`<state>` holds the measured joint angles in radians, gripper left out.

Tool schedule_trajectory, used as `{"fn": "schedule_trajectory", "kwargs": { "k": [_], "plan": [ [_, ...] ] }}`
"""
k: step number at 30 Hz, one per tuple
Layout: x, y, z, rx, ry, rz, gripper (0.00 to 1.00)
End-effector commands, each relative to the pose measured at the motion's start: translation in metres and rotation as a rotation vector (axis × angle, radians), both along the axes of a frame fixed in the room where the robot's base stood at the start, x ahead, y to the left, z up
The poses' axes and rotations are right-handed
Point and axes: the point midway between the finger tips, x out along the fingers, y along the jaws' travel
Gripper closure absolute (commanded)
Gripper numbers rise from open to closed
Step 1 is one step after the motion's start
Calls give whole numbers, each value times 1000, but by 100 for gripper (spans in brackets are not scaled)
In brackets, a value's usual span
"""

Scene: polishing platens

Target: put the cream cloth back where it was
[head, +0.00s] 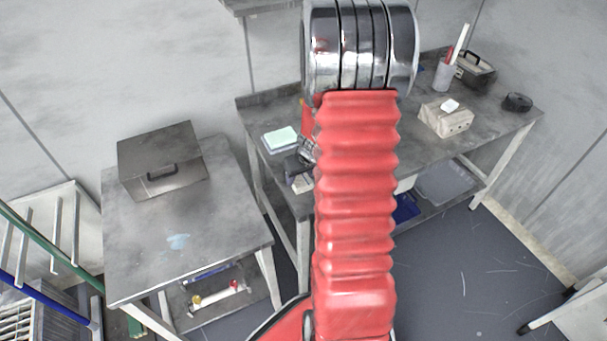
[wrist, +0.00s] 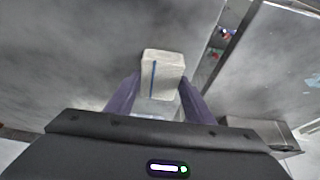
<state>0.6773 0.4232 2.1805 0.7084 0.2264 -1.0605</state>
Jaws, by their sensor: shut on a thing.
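The cream cloth (wrist: 165,75) is a small folded block with a blue stripe in the wrist view. My gripper (wrist: 158,88) is shut on it, with one dark finger on each side. In the head view the cloth (head: 302,184) shows as a small pale patch under my gripper (head: 300,170), near the left end of the back bench (head: 395,150). My arm hides part of this area. I cannot tell whether the cloth touches the bench top.
A beige tissue box (head: 446,118), a cup with rods (head: 444,76) and a black toolbox (head: 475,68) stand at the right. The left table (head: 215,225) carries a metal box (head: 162,160); its front is clear.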

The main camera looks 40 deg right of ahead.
Motion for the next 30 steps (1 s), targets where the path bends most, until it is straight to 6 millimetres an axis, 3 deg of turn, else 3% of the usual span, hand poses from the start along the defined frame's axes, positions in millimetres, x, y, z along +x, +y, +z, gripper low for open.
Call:
{"fn": "schedule_trajectory", "kwargs": {
  "k": [6, 7, 15, 30],
  "plan": [
    [0, 0, -2, 0, 0, 0, 70],
    [0, 0, -2, 0, 0, 1, 52],
    [0, 0, -2, 0, 0, 0, 34],
    [-3, 0, 10, 0, -2, -1, 34]
  ]
}}
